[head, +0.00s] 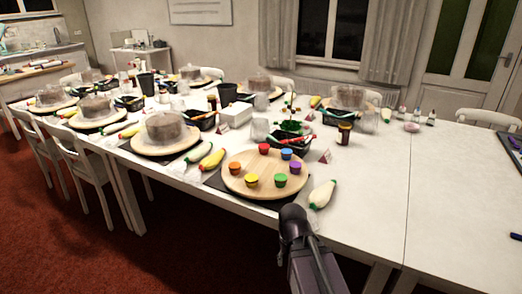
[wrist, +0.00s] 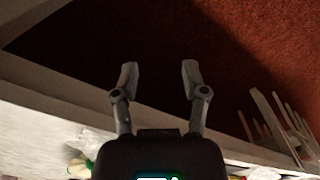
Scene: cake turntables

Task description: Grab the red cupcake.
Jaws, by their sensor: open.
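The red cupcake (head: 264,149) sits at the back of a round wooden turntable (head: 262,190) on the long white table. Blue (head: 286,154), purple (head: 295,167), green (head: 281,181), yellow (head: 252,180) and orange (head: 235,168) cupcakes ring the turntable with it. My gripper (wrist: 158,72) is open and empty in the wrist view, its two fingers apart with red carpet and dark shadow behind them. The red cupcake does not show in the wrist view. In the head view, my dark arm rises at the table's front edge, and I cannot make out the fingers there.
Piping bags (head: 323,194) lie right and left of the turntable. A dark tub (head: 290,141) with tools stands behind it, and a brown jar (head: 344,133) at the back right. Another turntable (head: 147,147) with a covered cake is to the left. The table's right part is mostly clear.

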